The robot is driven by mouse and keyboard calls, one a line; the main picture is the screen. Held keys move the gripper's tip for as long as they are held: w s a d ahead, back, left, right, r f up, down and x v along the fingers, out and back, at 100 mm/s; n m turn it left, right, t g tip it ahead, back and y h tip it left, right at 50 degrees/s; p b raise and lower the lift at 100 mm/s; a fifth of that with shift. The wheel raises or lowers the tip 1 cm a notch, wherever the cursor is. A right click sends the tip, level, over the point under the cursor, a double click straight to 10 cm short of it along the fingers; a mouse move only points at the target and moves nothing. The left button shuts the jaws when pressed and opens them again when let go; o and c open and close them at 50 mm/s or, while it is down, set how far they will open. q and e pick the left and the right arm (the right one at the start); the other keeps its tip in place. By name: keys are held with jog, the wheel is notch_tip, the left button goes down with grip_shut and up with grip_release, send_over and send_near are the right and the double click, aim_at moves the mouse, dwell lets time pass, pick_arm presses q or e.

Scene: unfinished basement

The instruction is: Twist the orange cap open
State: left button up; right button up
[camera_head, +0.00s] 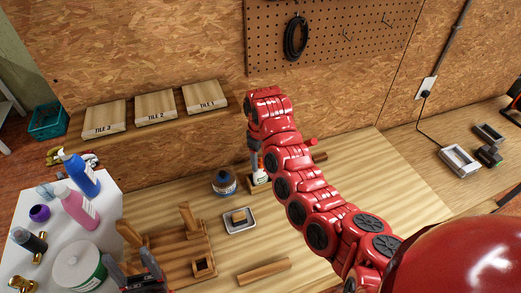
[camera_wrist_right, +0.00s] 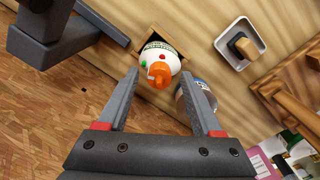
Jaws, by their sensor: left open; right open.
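A white bottle (camera_wrist_right: 156,50) with an orange cap (camera_wrist_right: 159,73) stands in a square wooden holder in the right wrist view. In the head view the bottle (camera_head: 262,174) is partly hidden behind my right arm, and its cap is hard to make out. My right gripper (camera_wrist_right: 158,76) is open, with its two fingertips on either side of the cap in the picture; I cannot tell whether they touch it. My left gripper (camera_head: 133,264) is open and empty at the lower left of the head view, away from the bottle.
A small grey tray (camera_head: 239,228) and a wooden rack (camera_head: 165,248) are nearer. A white table (camera_head: 102,205) at left holds several bottles. The bench's front right is clear.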

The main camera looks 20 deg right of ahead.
aim_at(260, 160)
notch_tip(260, 160, up, 17)
dwell(0.7)
jog(key=shift+s+a, duration=0.1)
dwell(0.3)
